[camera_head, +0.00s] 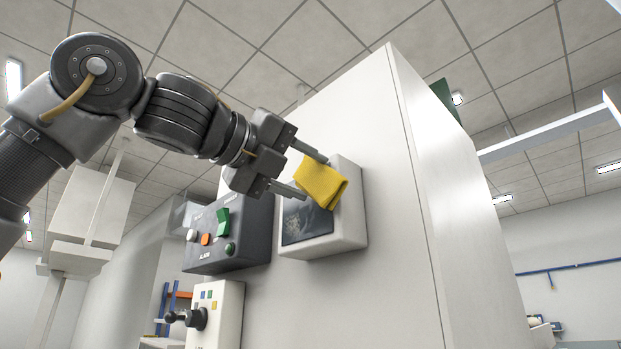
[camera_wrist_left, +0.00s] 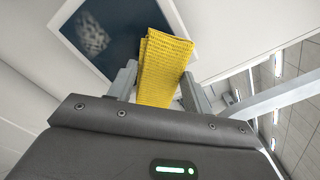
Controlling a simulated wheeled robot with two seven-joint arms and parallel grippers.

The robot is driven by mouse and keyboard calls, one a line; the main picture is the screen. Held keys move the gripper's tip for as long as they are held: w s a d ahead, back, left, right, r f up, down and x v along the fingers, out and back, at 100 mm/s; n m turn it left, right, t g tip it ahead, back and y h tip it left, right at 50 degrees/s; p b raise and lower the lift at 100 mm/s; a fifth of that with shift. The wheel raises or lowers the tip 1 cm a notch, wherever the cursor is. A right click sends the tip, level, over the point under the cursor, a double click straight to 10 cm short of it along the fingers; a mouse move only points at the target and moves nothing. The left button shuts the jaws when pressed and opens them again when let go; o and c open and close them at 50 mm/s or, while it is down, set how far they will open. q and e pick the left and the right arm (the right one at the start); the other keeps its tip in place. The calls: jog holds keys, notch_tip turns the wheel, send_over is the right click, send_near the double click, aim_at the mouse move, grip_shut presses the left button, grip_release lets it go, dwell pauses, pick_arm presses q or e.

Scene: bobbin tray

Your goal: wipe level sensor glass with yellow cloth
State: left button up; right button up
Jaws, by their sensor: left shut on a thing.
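The yellow cloth (camera_head: 321,184) is folded and held between the fingers of my left gripper (camera_head: 312,176), which is shut on it. The cloth also shows between the fingers in the left wrist view (camera_wrist_left: 163,68). The level sensor is a white box with a dark glass (camera_head: 305,220) on the side of a tall white cabinet. The cloth lies over the upper right part of the sensor's face; I cannot tell whether it touches the glass. In the left wrist view the dark glass (camera_wrist_left: 110,35) bears a pale, smeary patch. My right gripper is not in view.
A dark alarm box (camera_head: 229,235) with buttons and a green switch is mounted left of the sensor. Below it is a white control box (camera_head: 217,312) with black knobs. The tall cabinet (camera_head: 400,270) fills the middle; open room shows right of it.

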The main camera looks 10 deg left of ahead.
pick_arm(q)
jog(key=shift+v, duration=2)
jog(key=b+v, duration=0.1)
jog(key=v, duration=0.2)
jog(key=shift+d, duration=0.1)
